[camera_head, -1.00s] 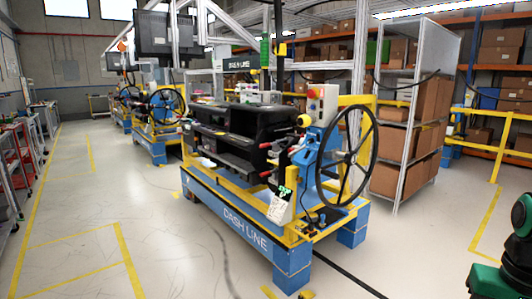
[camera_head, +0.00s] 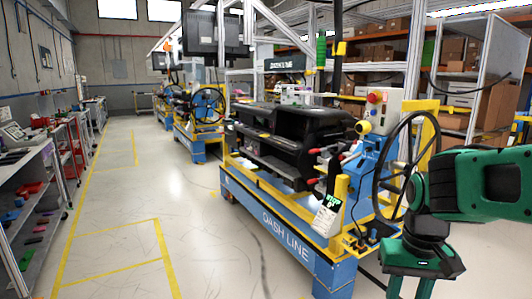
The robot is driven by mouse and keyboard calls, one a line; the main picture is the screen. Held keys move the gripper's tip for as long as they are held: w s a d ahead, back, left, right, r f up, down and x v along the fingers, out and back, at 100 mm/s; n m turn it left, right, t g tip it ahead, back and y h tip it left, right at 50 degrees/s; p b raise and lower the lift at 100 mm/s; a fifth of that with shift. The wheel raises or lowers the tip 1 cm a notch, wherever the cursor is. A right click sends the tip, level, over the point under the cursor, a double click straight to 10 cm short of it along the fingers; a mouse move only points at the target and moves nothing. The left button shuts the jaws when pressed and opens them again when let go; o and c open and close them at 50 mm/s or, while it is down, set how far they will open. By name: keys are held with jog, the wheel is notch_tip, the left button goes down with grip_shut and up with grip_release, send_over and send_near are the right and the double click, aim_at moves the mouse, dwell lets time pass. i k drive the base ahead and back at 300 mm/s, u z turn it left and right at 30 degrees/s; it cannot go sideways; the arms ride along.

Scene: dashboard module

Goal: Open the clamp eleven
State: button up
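The black dashboard module (camera_head: 290,137) sits on the blue and yellow DASH LINE stand (camera_head: 283,227). Clamp levers with red tips show at its right end, one upper (camera_head: 314,151) and one lower (camera_head: 312,182). I cannot read any clamp number, so I cannot tell which is clamp eleven or whether it is open. My gripper (camera_head: 413,284) is green and points down at the bottom right, in front of the stand's right end and apart from the levers. Its fingertips are cut off by the bottom edge. I see nothing held in it.
A large black handwheel (camera_head: 378,180) and a control box with a red button (camera_head: 382,108) are at the stand's right end, close to my arm. Shelves (camera_head: 38,190) line the left. The floor between is clear.

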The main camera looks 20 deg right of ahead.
aim_at(311, 151)
jog(key=i, duration=0.95)
jog(key=z, duration=0.85)
jog(key=i, duration=0.75)
